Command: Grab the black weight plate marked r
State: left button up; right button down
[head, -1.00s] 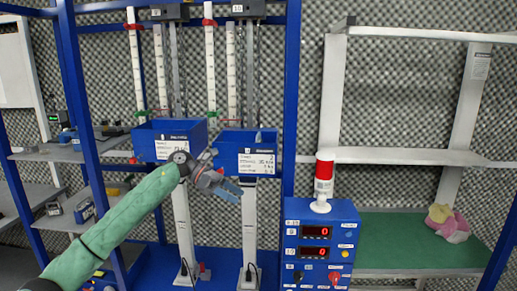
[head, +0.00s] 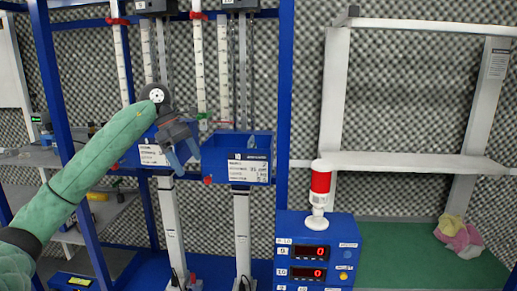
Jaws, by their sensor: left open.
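My left gripper (head: 182,158) is in front of the two blue bins, with its fingers apart and pointing down. It looks empty. The left blue bin (head: 150,155) is partly hidden behind my gripper and arm. The right blue bin (head: 236,172) has a white label on its front and stands just right of the gripper. No black weight plate can be made out; the inside of the bins shows little. My right gripper is not in the head view.
A blue control box (head: 318,250) with red displays carries a red and white beacon (head: 320,187). Blue frame posts (head: 284,110) stand nearby. A white shelf (head: 410,163) is at the right, with a pink and yellow cloth (head: 459,236) on the green surface (head: 400,243) below.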

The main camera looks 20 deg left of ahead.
aim_at(253, 144)
jog(key=i+l, duration=0.15)
jog(key=i, duration=0.4)
jog(key=i+l, duration=0.1)
jog(key=i, duration=0.45)
